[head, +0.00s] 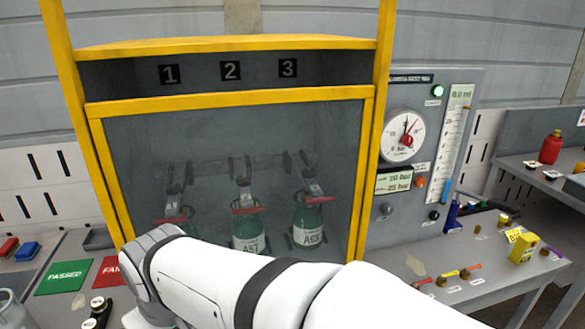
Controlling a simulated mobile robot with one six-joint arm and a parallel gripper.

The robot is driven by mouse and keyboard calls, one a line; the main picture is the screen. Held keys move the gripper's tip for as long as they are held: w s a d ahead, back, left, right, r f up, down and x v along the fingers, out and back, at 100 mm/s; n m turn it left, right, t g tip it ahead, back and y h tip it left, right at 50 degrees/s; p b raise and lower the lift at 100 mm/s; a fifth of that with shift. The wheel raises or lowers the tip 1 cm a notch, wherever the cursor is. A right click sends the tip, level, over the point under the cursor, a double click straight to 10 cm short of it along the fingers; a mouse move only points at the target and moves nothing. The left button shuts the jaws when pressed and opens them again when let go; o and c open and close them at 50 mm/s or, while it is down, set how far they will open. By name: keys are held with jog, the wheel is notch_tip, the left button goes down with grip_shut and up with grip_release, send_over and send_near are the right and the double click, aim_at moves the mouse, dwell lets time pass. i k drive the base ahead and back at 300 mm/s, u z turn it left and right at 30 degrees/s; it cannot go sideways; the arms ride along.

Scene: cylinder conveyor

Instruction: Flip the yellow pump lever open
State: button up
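On the right bench, a row of small levers lies beside brass-coloured fittings. A small yellow lever (451,273) is between two orange-red levers (422,282) (474,267). It looks low and close to the bench top. It is too small to tell its exact position, and I cannot read the labels by it. My white arm crosses the lower middle of the view, in front of the cabinet and to the left of the levers. My gripper is not visible; the arm's far end bends down out of sight at the lower left.
A yellow-framed cabinet (235,108) holds several green cylinders (309,222) behind a clear front. A gauge panel (404,135) stands right of it. A yellow box (523,247) and a blue bottle (453,215) stand on the right bench. Green (68,277) and red pads lie left.

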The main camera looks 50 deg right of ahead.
aim_at(456, 272)
jog(key=z, duration=1.4)
jog(key=k, duration=0.65)
jog(key=z, duration=1.25)
jog(key=i, duration=1.15)
jog(key=z, duration=0.05)
